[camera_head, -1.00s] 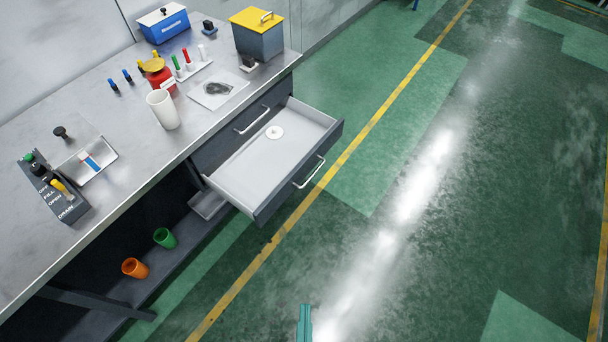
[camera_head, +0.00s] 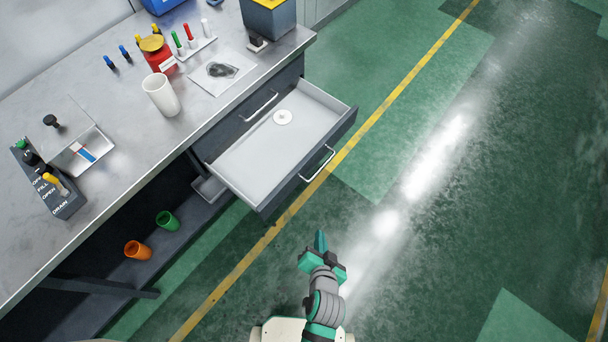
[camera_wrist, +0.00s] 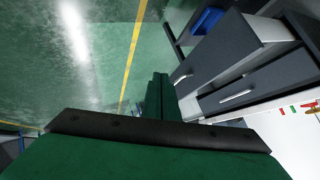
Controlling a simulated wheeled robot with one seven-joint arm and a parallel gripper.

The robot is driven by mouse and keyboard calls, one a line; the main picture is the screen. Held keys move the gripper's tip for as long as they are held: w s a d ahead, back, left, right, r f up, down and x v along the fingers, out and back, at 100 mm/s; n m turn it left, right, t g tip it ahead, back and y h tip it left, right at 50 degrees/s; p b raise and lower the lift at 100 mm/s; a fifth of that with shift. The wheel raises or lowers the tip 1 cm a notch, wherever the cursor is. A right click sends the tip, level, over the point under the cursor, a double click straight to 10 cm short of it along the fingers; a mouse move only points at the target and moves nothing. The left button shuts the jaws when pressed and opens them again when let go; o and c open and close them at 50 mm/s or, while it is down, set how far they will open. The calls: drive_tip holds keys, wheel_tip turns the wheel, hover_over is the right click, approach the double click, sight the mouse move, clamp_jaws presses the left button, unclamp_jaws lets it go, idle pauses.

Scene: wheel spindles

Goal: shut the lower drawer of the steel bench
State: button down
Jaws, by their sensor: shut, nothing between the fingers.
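The lower drawer (camera_head: 240,172) of the steel bench (camera_head: 120,178) is pulled out, with its grey tray showing and a white disc (camera_head: 283,117) lying in it. Its front bears a bar handle (camera_head: 318,164). The upper drawer (camera_head: 243,112) above it is shut. My gripper (camera_head: 321,240) is shut and empty, over the floor in front of the open drawer and apart from its front. In the wrist view my gripper's fingers (camera_wrist: 160,95) are together, and the open drawer (camera_wrist: 213,55) shows to their right.
On the bench top stand a white cup (camera_head: 161,95), a red container (camera_head: 157,54), a tray with a card (camera_head: 85,150) and a labelled switch box (camera_head: 50,182). Green (camera_head: 167,220) and orange (camera_head: 137,250) cups sit on the low shelf. The floor right of the drawer is clear.

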drive_tip(key=w+m+g+y, duration=0.2)
drive_tip(key=w+y, duration=0.1)
drive_tip(key=w, duration=0.6)
drive_tip(key=w+d+r+n+g+y, duration=0.1)
drive_tip(key=w+d+r+g+y, duration=0.3)
drive_tip(key=r, duration=0.4)
drive_tip(key=t, duration=0.1)
approach(296, 175)
wheel_tip(296, 175, down, 4)
drive_tip(key=w+a, duration=0.1)
drive_tip(key=a, duration=0.1)
drive_tip(key=shift+w+a, duration=0.4)
drive_tip(key=shift+w, duration=0.2)
drive_tip(key=shift+a, duration=0.2)
drive_tip(key=shift+w, duration=0.1)
